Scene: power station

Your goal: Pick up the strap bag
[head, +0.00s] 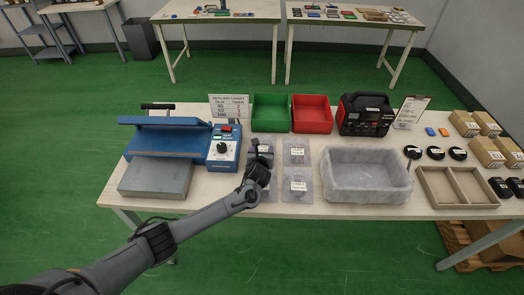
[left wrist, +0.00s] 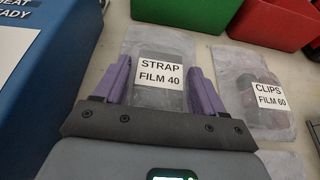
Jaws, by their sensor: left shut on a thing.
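The strap bag (left wrist: 160,98) is a clear pouch with a dark content and a white label reading "STRAP FILM 40". In the head view its upper part (head: 263,147) shows at the back left of a group of clear bags, partly hidden by my left gripper (head: 261,163). In the left wrist view my left gripper (left wrist: 160,68) has its purple fingers on both sides of the bag, shut on it. I cannot tell whether the bag is clear of the table. My right gripper is not in view.
The clips bag (left wrist: 265,100) lies close right of the strap bag. A blue sealing machine (head: 165,139) stands left. Green (head: 270,112) and red (head: 312,113) bins stand behind. A grey translucent tub (head: 366,195) and a divided tray (head: 427,193) stand right.

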